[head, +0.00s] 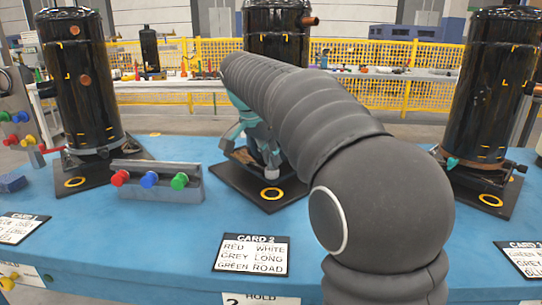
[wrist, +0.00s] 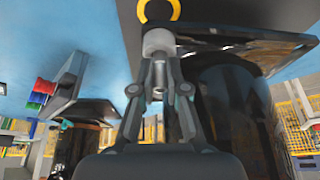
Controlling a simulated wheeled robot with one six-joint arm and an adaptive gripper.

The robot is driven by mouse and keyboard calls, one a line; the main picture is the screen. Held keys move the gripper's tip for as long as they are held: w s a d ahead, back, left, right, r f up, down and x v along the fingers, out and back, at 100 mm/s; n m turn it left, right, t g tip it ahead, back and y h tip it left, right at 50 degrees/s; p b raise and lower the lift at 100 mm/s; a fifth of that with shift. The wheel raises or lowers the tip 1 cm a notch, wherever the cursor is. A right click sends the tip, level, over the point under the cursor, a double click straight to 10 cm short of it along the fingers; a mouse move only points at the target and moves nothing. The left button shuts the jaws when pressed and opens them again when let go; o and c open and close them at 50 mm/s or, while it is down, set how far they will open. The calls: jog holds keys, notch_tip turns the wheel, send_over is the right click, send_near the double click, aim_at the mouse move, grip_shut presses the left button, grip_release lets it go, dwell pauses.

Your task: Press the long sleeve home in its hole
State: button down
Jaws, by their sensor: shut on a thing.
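My gripper (wrist: 158,75) is shut on a pale grey cylinder (wrist: 159,42), which looks like the long sleeve, in the wrist view. The fingers meet at its near end, and its far end is close to the dark base plate (wrist: 205,12). In the head view the pale sleeve end (head: 271,173) shows low beside the middle black compressor (head: 277,40), above its base plate (head: 262,200). My arm covers much of that compressor and gripper. The hole is hidden, and I cannot tell how deep the sleeve sits.
A grey block with red, blue and green knobs (head: 157,183) stands left of the middle plate. Black compressors stand at left (head: 80,80) and right (head: 495,85). Card 2 (head: 252,254) lies in front on the blue table (head: 165,235), with clear surface around it.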

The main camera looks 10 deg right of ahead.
jog(key=shift+f, duration=0.4)
jog(key=c, duration=1.1)
grip_release()
jog(key=v, duration=1.2)
jog(key=shift+a, duration=0.1)
jog(key=shift+c, duration=0.3)
